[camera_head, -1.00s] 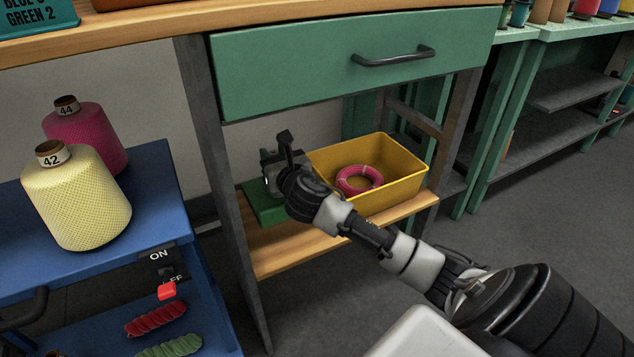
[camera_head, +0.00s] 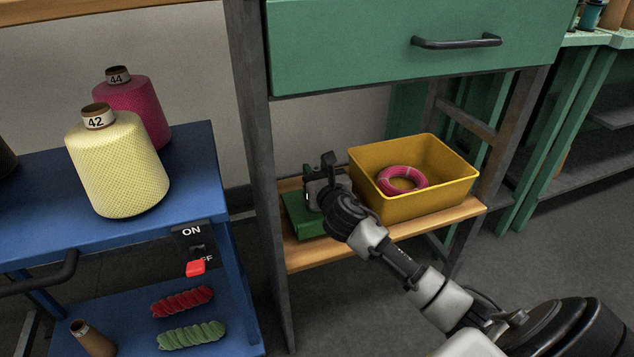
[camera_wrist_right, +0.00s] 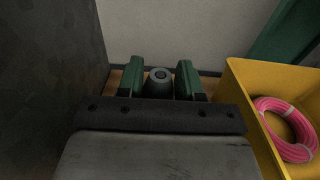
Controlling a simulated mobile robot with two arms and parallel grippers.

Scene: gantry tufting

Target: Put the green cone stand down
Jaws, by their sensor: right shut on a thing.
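The green cone stand shows its flat green base (camera_head: 303,217) in the head view, at the left end of the low wooden shelf under the green drawer. The base looks level and at the shelf surface; I cannot tell whether it bears fully on it. My right gripper (camera_head: 324,186) is at the stand, shut on it. In the right wrist view the stand's dark, round-topped post (camera_wrist_right: 159,84) shows between the two fingers of my right gripper (camera_wrist_right: 160,76). The base is hidden in that view. My left gripper is not in view.
A yellow bin (camera_head: 430,205) with a pink ring (camera_head: 402,181) stands close to the right of the stand. The bench's dark leg (camera_head: 262,190) is close on the left. A bare strip of wooden shelf (camera_head: 318,255) lies in front. A blue cart (camera_head: 195,165) with yarn cones stands further left.

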